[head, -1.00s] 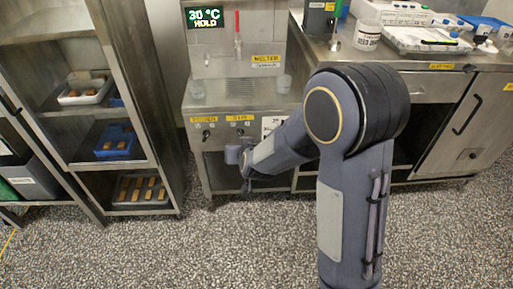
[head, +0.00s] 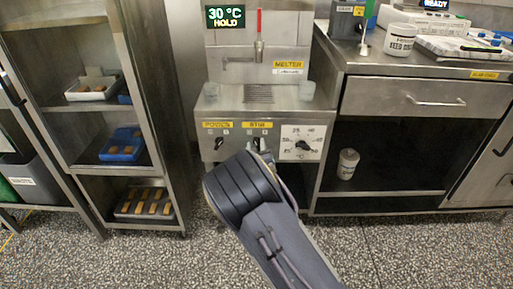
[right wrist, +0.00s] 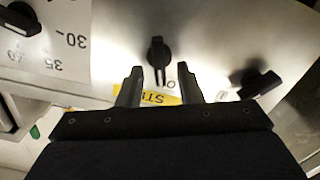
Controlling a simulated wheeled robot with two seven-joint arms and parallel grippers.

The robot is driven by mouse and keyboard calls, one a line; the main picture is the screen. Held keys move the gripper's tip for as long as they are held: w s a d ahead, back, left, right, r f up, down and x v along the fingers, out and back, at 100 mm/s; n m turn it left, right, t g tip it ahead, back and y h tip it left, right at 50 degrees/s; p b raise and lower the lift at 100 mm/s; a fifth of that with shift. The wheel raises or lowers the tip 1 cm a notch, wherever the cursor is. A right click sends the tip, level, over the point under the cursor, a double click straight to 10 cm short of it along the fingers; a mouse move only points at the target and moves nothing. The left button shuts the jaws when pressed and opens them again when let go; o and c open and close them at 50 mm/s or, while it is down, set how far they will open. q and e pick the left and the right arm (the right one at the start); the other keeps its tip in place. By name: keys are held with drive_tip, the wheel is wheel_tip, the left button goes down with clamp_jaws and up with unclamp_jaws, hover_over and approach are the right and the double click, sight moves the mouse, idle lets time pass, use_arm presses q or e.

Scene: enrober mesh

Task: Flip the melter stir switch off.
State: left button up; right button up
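The melter (head: 258,75) is a steel machine with a display reading 30 °C HOLD. On its front panel are a power switch (head: 219,142), the stir switch (head: 256,143) under a yellow STIR label (head: 257,125), and a temperature dial (head: 302,145). In the right wrist view, which looks upside down, the black stir switch knob (right wrist: 157,50) is just beyond and between my right gripper's open fingertips (right wrist: 159,72). They look apart from it; exact depth is unclear. The power knob (right wrist: 256,83) is to the right there. My right arm hides most of that gripper in the head view. My left gripper is out of view.
The temperature dial (right wrist: 18,20) is at the left of the right wrist view. A shelf rack (head: 150,110) with trays stands left of the melter. A steel counter (head: 400,65) stands to the right, with a white jar (head: 347,163) on its lower shelf.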

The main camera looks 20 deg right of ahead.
drive_tip(key=shift+w+d, duration=0.15)
drive_tip(key=shift+w, duration=0.45)
drive_tip(key=shift+c, duration=0.2)
drive_tip(key=c, duration=0.6)
drive_tip(key=shift+n, duration=1.1)
drive_tip(key=o, duration=0.6)
drive_tip(key=shift+o, duration=0.2)
drive_tip(key=shift+s, duration=0.15)
